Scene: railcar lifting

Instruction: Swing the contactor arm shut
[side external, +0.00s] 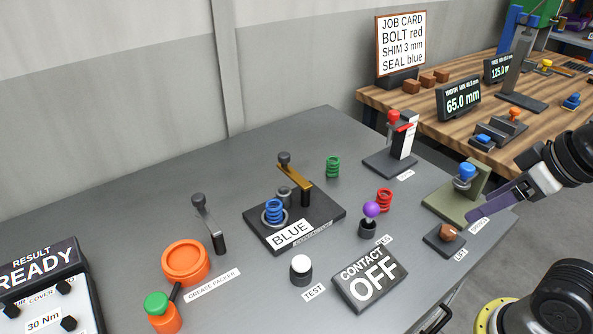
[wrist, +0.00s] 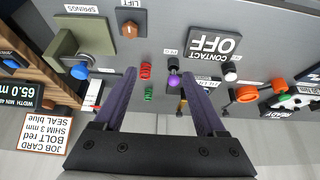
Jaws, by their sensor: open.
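The brass contactor arm (side external: 297,178) with a black knob (side external: 284,158) stands raised on a pivot post above a dark base (side external: 330,212). A blue spring (side external: 274,211) stands on that base, behind a sign reading BLUE. The arm points away from the blue spring, not over it. The display (side external: 370,277) reads CONTACT OFF. My gripper (side external: 478,213) is open and empty at the right, well apart from the arm. In the wrist view, my gripper (wrist: 159,74) shows two spread purple fingers.
A purple knob (side external: 371,210), a red spring (side external: 384,200) and a green spring (side external: 333,166) stand right of the base. A grey-handled lever (side external: 207,218) and an orange grease packer (side external: 186,262) stand left. The far table edge is clear.

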